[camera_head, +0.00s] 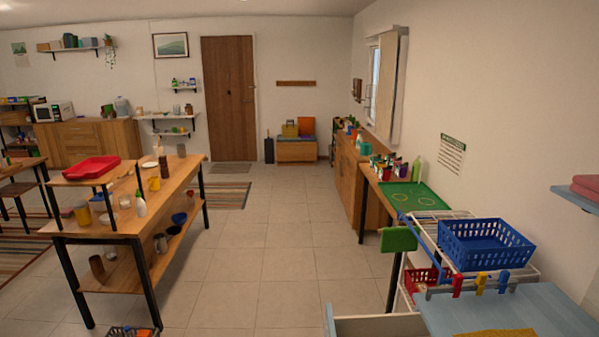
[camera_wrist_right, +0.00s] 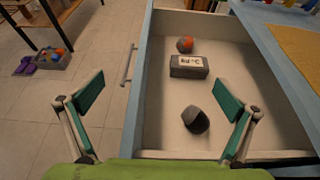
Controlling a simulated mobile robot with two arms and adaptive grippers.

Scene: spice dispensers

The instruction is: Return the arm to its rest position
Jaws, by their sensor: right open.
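My right gripper (camera_wrist_right: 158,90) is open and empty in the right wrist view, its two teal finger pads wide apart. It is above and partly across an open white drawer (camera_wrist_right: 168,130). The drawer holds a dark box with a white label (camera_wrist_right: 189,66), an orange-and-grey round item (camera_wrist_right: 185,44) and a dark grey faceted item (camera_wrist_right: 196,120). None of these is held between the fingers. The drawer's front corner also shows at the bottom of the head view (camera_head: 375,326). Neither gripper shows in the head view.
A light blue worktop (camera_head: 500,310) with a yellow mat (camera_wrist_right: 299,48) adjoins the drawer. A blue basket (camera_head: 487,245) sits on a white rack behind it. A green panel on a dark post (camera_head: 398,240) stands nearby.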

